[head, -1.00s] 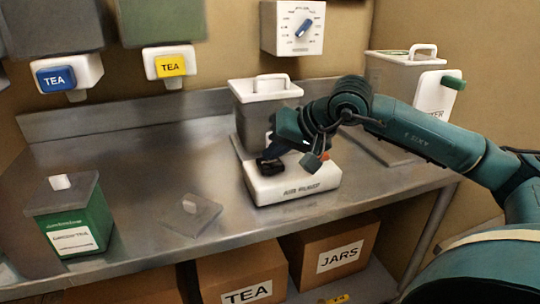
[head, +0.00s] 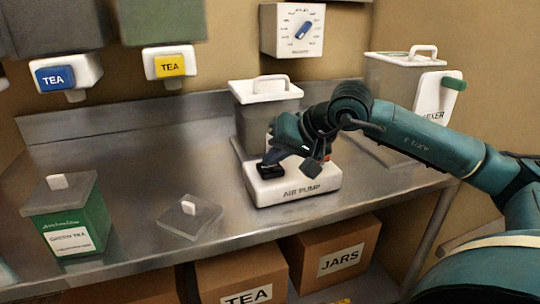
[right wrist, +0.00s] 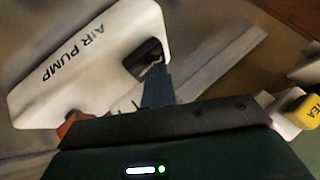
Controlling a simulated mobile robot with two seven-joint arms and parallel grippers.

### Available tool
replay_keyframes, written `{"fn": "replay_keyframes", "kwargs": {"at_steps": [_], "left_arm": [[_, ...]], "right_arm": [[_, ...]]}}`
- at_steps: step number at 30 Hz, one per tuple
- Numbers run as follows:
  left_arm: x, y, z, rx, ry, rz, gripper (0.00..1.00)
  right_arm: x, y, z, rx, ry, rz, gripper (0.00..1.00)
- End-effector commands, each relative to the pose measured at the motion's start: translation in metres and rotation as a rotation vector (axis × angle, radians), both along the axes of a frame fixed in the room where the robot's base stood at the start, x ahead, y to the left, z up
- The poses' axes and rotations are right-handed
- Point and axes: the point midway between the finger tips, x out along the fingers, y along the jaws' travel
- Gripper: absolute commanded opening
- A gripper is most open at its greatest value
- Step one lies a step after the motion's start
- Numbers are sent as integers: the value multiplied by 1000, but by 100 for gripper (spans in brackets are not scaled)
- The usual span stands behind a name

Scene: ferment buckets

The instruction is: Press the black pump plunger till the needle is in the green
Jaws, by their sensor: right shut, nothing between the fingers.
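The white air pump (head: 300,190), labelled AIR PUMP, stands on the steel bench. Its black plunger (head: 269,171) is at the left of its top and also shows in the right wrist view (right wrist: 146,56). My right gripper (head: 272,158) is shut and empty, pointing down at the plunger. In the right wrist view its fingertips (right wrist: 156,80) overlap the plunger's edge; I cannot tell whether they touch. I cannot make out the needle or the green zone. My left gripper is not in view.
A grey bucket with a white lid (head: 265,93) stands behind the pump. A green tea box (head: 88,226) and a loose grey lid (head: 190,218) are at the left. Another lidded bucket (head: 390,80) stands at the right. A dial panel (head: 292,45) hangs above.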

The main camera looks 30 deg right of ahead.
Motion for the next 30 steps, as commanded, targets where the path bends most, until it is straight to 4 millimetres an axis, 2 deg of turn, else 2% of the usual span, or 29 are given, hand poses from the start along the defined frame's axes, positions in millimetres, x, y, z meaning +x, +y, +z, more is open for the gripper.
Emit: {"fn": "replay_keyframes", "kwargs": {"at_steps": [1, 5, 24, 30], "left_arm": [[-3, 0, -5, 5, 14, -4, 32], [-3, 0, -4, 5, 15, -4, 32], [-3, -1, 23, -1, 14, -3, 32], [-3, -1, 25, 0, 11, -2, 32]], "right_arm": [[-1, 1, -4, -1, 10, 2, 0], [-1, 1, -2, -1, 10, 2, 0], [0, 0, 36, 1, 4, 1, 0], [0, 0, 38, 1, 3, 0, 0]]}}
